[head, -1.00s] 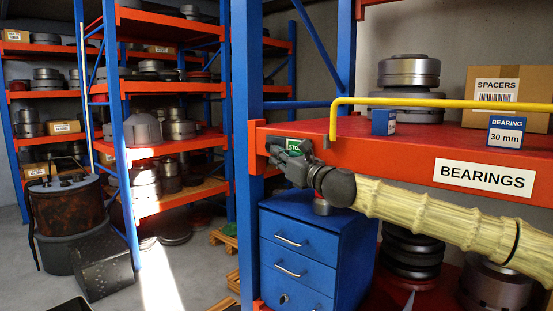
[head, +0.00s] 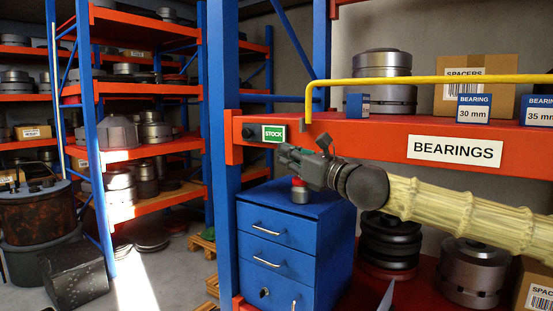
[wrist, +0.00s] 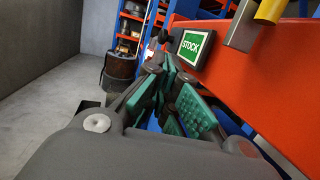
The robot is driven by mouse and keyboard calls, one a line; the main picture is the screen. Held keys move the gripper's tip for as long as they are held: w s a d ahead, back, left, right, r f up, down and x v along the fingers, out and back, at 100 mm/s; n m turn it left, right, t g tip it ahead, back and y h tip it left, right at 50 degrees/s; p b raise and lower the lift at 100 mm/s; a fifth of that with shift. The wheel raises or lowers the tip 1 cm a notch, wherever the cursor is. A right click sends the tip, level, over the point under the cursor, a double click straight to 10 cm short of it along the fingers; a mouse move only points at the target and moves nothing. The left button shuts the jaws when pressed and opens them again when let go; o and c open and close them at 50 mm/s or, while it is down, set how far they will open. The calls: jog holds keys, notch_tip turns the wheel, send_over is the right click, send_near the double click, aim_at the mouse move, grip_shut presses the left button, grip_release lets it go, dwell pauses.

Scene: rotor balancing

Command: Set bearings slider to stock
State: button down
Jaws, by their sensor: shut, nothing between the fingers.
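The orange shelf beam (head: 365,140) carries a white BEARINGS label (head: 454,151). Left of the label, a green STOCK sign (head: 274,133) is uncovered on the beam; it also shows in the wrist view (wrist: 195,46). A small dark knob (head: 248,132) sits just left of the sign, and it shows at the sign's left end in the wrist view (wrist: 168,44). My gripper (head: 284,153) is shut and empty, its tips just below and right of the sign, seemingly apart from it. The wrist view shows its teal-padded fingers (wrist: 166,75) pointing along the beam.
A yellow bar (head: 420,79) runs above the beam and bends down near the sign. A blue drawer cabinet (head: 292,245) stands below my gripper, with a red-and-grey object (head: 300,191) on top. A blue upright (head: 222,150) is left of the sign. Bearing boxes (head: 473,108) stand on the shelf.

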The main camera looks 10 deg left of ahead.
jog(key=shift+s+d+f, duration=0.2)
jog(key=shift+s+d, duration=0.15)
jog(key=shift+d, duration=0.2)
